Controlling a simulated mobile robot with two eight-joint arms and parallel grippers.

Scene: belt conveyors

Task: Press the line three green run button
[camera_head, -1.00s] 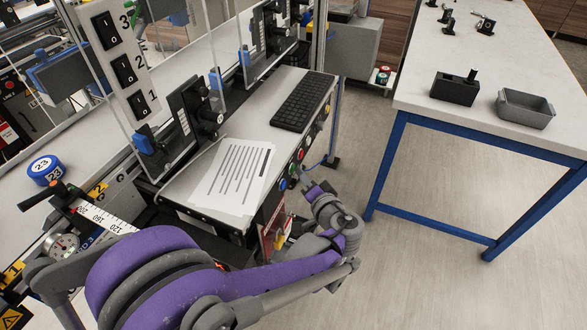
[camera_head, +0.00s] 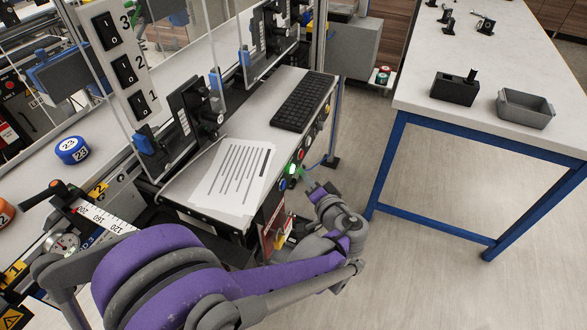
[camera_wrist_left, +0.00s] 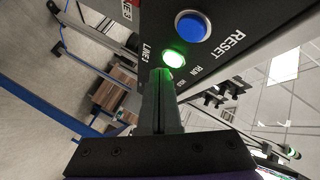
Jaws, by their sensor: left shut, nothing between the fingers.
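A green button (camera_head: 291,169) glows on the front control panel below the paper sheet. In the left wrist view the lit green button (camera_wrist_left: 174,58) sits beside a blue button (camera_wrist_left: 192,25) labelled RESET. My left gripper (camera_head: 314,188) is shut and empty, just in front of the panel, apart from the button in the head view. Its closed fingers (camera_wrist_left: 160,78) point toward the green button in the wrist view. My right gripper is not in view.
A desk with a keyboard (camera_head: 303,101) and paper (camera_head: 233,173) lies above the panel. More coloured buttons run along the panel. A blue-legged table (camera_head: 440,137) with a grey tray (camera_head: 525,108) stands to the right; floor between is clear. A blue puck (camera_head: 72,150) is on the belt.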

